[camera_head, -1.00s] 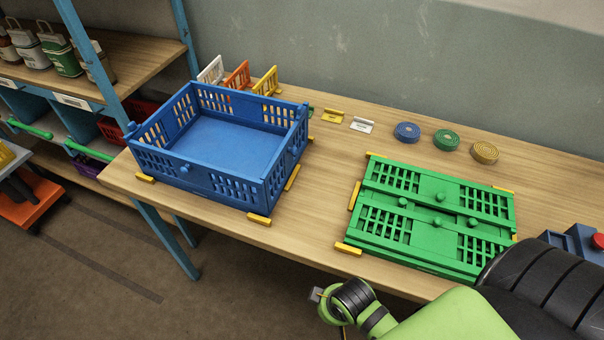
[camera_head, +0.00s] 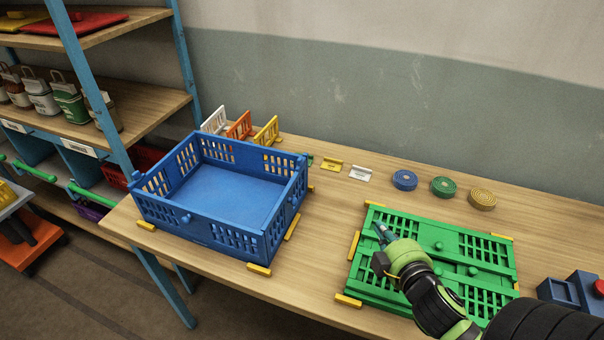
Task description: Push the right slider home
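A folded green crate (camera_head: 447,246) lies flat at the right of the table, with several small round knobs on its panels. My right gripper (camera_head: 379,230) is over its left part, fingers pointing up and left. I cannot tell whether it touches the panel or whether its fingers are open. My arm hides the crate's lower middle. A blue crate (camera_head: 215,232) stands upright with raised walls at the left, a round knob on its front wall. I cannot tell which part is the right slider. My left gripper is not in view.
Yellow corner stops (camera_head: 259,269) edge both crates. Blue, green and tan coils (camera_head: 404,180) lie behind the green crate. White, orange and yellow panels (camera_head: 239,126) stand behind the blue crate. A blue box with a red button (camera_head: 584,290) is at far right. The table between the crates is clear.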

